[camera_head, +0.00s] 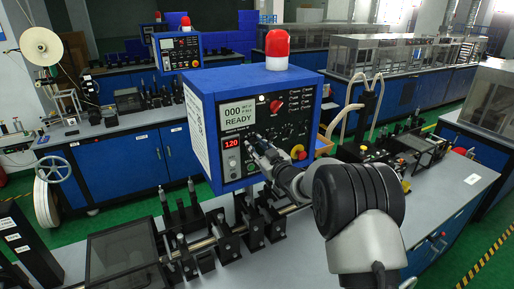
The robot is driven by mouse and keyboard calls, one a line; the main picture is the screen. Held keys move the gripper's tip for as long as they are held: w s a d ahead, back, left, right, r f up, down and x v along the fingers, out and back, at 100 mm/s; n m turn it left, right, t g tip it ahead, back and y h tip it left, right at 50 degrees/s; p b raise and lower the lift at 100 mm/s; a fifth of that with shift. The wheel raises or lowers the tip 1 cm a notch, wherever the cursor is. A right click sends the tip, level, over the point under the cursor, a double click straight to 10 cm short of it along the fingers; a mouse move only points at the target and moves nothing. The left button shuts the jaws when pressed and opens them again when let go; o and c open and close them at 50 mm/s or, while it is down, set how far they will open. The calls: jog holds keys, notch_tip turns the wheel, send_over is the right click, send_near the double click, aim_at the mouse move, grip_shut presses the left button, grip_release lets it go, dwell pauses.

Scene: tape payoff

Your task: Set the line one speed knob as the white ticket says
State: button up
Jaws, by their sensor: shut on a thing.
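The blue control box (235,78) stands on the bench with its black front panel towards me. Its light screen (238,113) reads 000 and READY. A small red display (231,142) below reads 120. My gripper (254,145) is at the panel, right of the red display, shut on a knob that its fingers mostly hide. I take this for the speed knob; its pointer and label cannot be read. A white sheet (197,130) with print is on the box's left side, seen at a steep angle; its text is too small to read.
A red knob (276,105) and a red-and-yellow button (299,152) are on the same panel, near my arm. A red lamp (277,49) tops the box. Black rollers and shafts (228,243) stand below it. A second blue control box (181,50) is farther back.

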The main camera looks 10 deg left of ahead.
jog(key=c, duration=0.4)
jog(key=shift+c, duration=0.2)
jog(key=shift+f+b, duration=0.1)
jog(key=shift+b, duration=0.45)
jog(key=n+b, duration=1.1)
jog(key=b, duration=0.3)
jog(key=shift+d+n+b, duration=0.15)
jog(key=shift+n+b, duration=0.15)
jog(key=shift+w+r, duration=0.1)
jog(key=shift+r, duration=0.15)
jog(key=o, duration=1.1)
jog(key=shift+c, duration=0.2)
